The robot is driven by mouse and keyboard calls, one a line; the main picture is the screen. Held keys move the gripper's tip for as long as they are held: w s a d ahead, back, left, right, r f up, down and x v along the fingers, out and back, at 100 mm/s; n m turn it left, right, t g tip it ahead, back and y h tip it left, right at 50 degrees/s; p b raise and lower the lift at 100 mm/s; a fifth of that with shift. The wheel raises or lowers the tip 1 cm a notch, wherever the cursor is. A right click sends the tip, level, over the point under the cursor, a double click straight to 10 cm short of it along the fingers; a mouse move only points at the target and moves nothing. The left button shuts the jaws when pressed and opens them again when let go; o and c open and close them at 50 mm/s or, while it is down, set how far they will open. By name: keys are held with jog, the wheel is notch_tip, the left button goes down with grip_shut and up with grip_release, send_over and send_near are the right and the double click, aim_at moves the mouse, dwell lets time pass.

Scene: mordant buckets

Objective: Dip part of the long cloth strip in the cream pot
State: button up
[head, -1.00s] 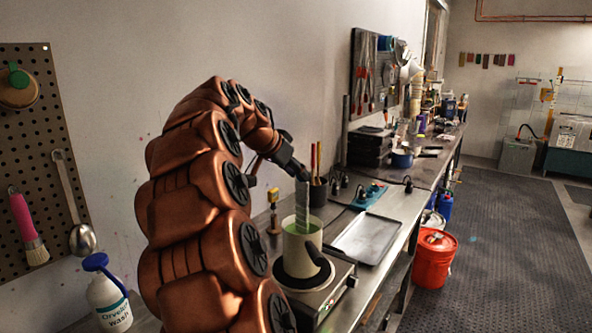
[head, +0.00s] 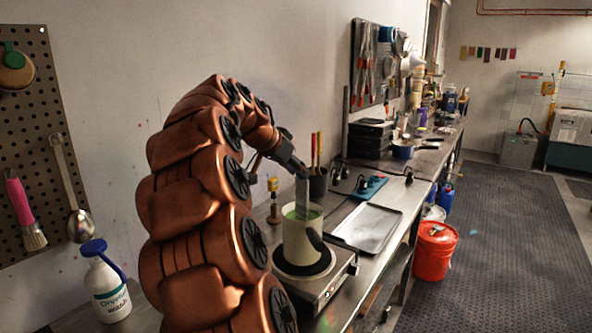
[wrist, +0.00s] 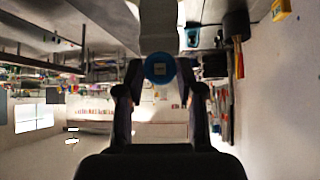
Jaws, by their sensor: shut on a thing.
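The cream pot (head: 297,245) stands upright on a hot plate on the bench, with greenish liquid (head: 290,213) inside. My gripper (head: 301,174) is above the pot, shut on the upper end of the long cloth strip (head: 302,197). The strip hangs nearly straight down through the pot's opening. Its lower part is inside the pot, and its lower end is hidden. In the wrist view, my gripper's fingers (wrist: 160,85) reach in from both sides, and a pale strip-like shape (wrist: 158,25) runs up from them; the contact is hard to make out.
The hot plate (head: 322,287) is under the pot. A metal tray (head: 367,228) lies just to the right, with a dark cup of tools (head: 317,187) behind. A wash bottle (head: 106,285) stands at lower left. An orange bucket (head: 435,252) is on the floor.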

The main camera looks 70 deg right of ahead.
jog(key=shift+w+d, duration=0.15)
jog(key=shift+d, duration=0.1)
jog(key=shift+a, duration=0.15)
jog(key=shift+b, duration=0.6)
dwell(0.5)
jog(key=shift+s+a+b, duration=0.45)
jog(key=shift+a+b, duration=0.05)
jog(key=shift+a, duration=0.05)
jog(key=shift+w+d, duration=0.45)
jog(key=shift+d, duration=0.3)
